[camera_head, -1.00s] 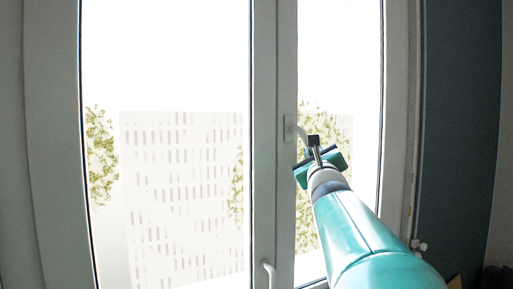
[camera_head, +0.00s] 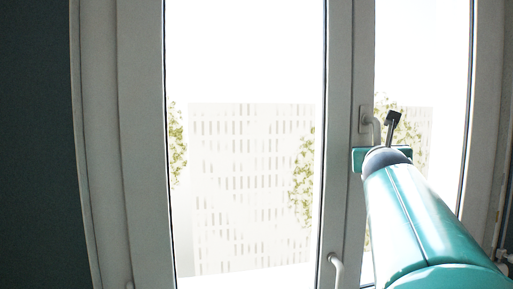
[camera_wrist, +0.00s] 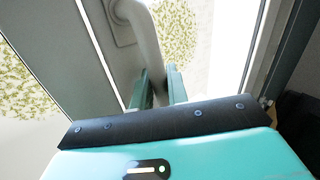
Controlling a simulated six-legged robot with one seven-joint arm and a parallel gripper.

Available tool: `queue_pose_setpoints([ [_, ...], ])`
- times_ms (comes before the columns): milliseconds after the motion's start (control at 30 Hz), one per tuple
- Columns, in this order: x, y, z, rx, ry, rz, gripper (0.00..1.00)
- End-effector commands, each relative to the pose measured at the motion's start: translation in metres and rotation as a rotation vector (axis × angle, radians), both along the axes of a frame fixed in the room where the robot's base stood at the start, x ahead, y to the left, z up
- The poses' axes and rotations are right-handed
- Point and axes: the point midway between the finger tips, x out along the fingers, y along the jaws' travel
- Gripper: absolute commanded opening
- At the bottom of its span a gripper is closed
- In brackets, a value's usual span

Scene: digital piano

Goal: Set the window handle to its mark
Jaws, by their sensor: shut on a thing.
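The white window handle (camera_head: 376,128) sits on its plate on the frame upright between the two panes. It bends out from the plate and points down, its lower end hidden behind my gripper. In the wrist view the handle (camera_wrist: 146,38) runs from its plate down between the fingers of my gripper (camera_wrist: 159,82), which is shut on it. In the head view my gripper (camera_head: 374,146) is at the handle's lower part, mostly hidden by my own arm. I cannot make out a mark.
A second white handle (camera_head: 335,268) stands low on the same window frame (camera_head: 340,200). Glass panes lie on both sides, with a pale building (camera_head: 250,180) and trees outside. A dark wall (camera_head: 35,150) is at the far left.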

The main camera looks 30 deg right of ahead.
Motion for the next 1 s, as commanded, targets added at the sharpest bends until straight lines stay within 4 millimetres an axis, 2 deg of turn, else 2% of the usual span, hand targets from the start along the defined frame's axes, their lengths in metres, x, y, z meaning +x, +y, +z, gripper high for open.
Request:
queue_pose_setpoints([
  [333,0.0026,0.0083,0.0020,0.096,-0.029,0.002,0.00],
  [767,0.0029,0.0091,0.0019,0.106,-0.033,0.002,0.00],
  [800,0.0029,0.0090,0.0018,0.106,-0.033,0.002,0.20],
  [867,0.0028,0.0090,0.0016,0.106,-0.033,0.001,0.32],
  [1000,0.0023,0.0084,0.0010,0.106,-0.031,0.000,0.34],
])
